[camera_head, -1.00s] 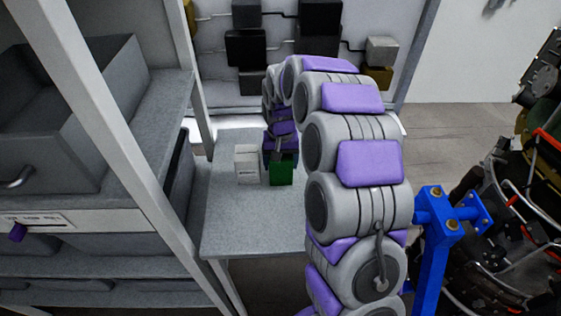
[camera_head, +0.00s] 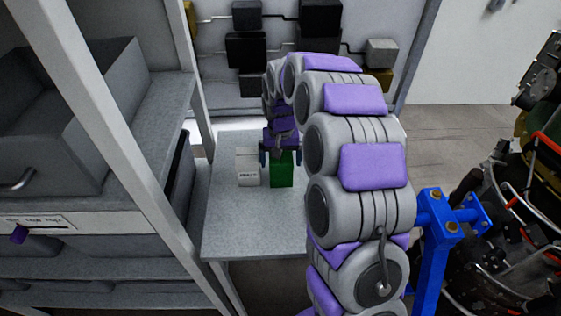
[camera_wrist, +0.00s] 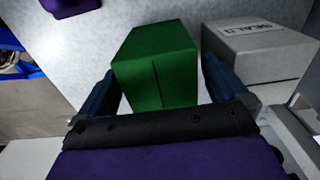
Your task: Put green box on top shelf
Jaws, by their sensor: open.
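The green box (camera_head: 282,171) stands on the grey table (camera_head: 255,228), to the right of a white box. In the wrist view the green box (camera_wrist: 158,68) lies between the two dark blue fingers of my gripper (camera_wrist: 160,92). The fingers are open, one on each side of the box, and a gap shows at least on the left. In the head view my gripper (camera_head: 280,158) is just above and behind the green box. The shelf unit (camera_head: 140,120) stands at the left; its upper level holds a grey bin (camera_head: 75,115).
The white box (camera_head: 247,168), lettered on one face, is close to the green box; it also shows in the wrist view (camera_wrist: 262,55). A shelf post (camera_head: 197,75) rises left of the table. A blue stand (camera_head: 432,250) is at the right. The table's front is clear.

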